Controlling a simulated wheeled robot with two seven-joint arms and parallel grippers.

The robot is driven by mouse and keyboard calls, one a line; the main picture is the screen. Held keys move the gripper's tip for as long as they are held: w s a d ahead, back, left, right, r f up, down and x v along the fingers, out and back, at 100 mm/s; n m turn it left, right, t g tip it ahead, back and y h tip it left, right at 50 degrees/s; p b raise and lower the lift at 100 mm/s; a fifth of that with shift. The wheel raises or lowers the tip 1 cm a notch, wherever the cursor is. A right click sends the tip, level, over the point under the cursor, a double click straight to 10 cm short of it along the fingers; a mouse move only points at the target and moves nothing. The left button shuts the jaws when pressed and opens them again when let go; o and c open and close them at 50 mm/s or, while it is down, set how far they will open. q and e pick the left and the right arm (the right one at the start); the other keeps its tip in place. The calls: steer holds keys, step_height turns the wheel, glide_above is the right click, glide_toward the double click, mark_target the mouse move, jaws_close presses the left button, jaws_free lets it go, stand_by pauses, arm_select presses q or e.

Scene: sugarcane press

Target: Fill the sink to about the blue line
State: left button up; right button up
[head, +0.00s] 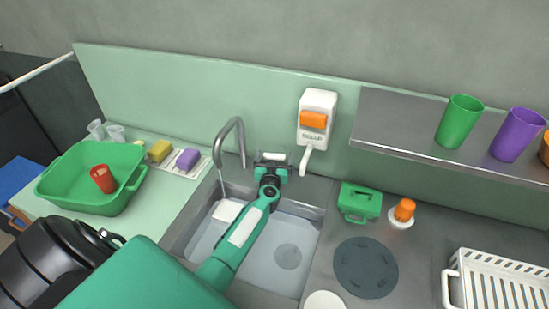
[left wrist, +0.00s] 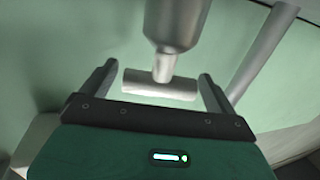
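The sink (head: 309,214) is a metal basin in the counter. It appears to hold clear, pale bluish water (head: 262,262), with a round drain showing at the bottom. The grey faucet (head: 241,135) curves over its left side, and a thin stream (head: 222,187) shows below the spout. I cannot make out a blue line; my left arm covers part of the basin. My left gripper (head: 273,157) is at the back edge of the sink, right of the faucet. In the left wrist view its fingers are apart, either side of a T-shaped metal handle (left wrist: 160,84). My right gripper is not in view.
A white dispenser (head: 316,115) hangs on the wall right of my left gripper. A green basin (head: 92,190) with a red cup stands left. A green box (head: 360,202), orange-topped item (head: 403,212), dark round mat (head: 366,267) and white rack (head: 500,278) are right. A shelf with cups overhangs.

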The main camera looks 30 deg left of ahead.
arm_select(q)
steer(key=c, duration=0.4)
steer(key=shift+o, duration=0.2)
steer(key=shift+a+m+t+h, duration=0.1)
steer(key=shift+m+t+h, duration=0.4)
steer(key=shift+h, duration=0.4)
steer(key=shift+m+h, duration=0.7)
steer(key=shift+h, duration=0.2)
steer(key=shift+t+h, duration=0.3)
steer(key=o, duration=0.7)
steer(key=shift+c, duration=0.2)
steer(key=v, duration=1.3)
steer(key=shift+s, duration=0.35)
